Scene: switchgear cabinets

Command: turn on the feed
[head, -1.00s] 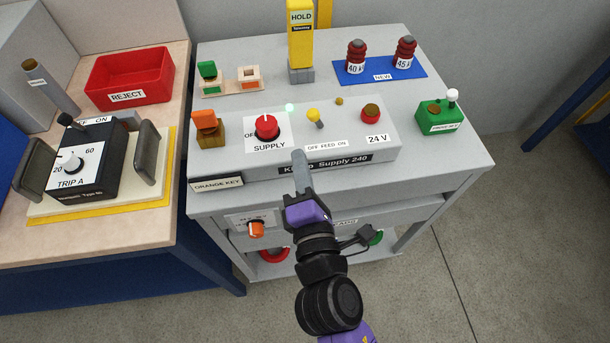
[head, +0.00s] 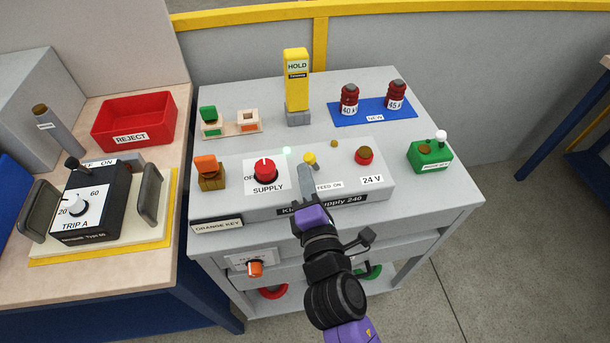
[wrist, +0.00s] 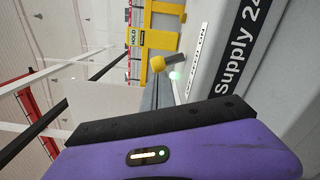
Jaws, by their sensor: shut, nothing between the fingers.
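The feed switch (head: 310,158) is a small lever with a yellow tip on the grey Supply 240 box (head: 225,208). Its label is partly covered by my gripper; "FEED ON" still shows. In the wrist view the yellow tip (wrist: 157,64) and its grey stem stand just beyond my fingers. My gripper (head: 305,172) is shut and empty, with its fingertips right beside the lever on its near side. I cannot tell whether they touch. The red SUPPLY knob (head: 265,170) is left of the lever, its white mark pointing up. A small green light (head: 287,150) glows between them.
Behind stand a yellow HOLD post (head: 297,82) and red insulators on a blue mat (head: 372,115). A green box (head: 430,155) sits at right.

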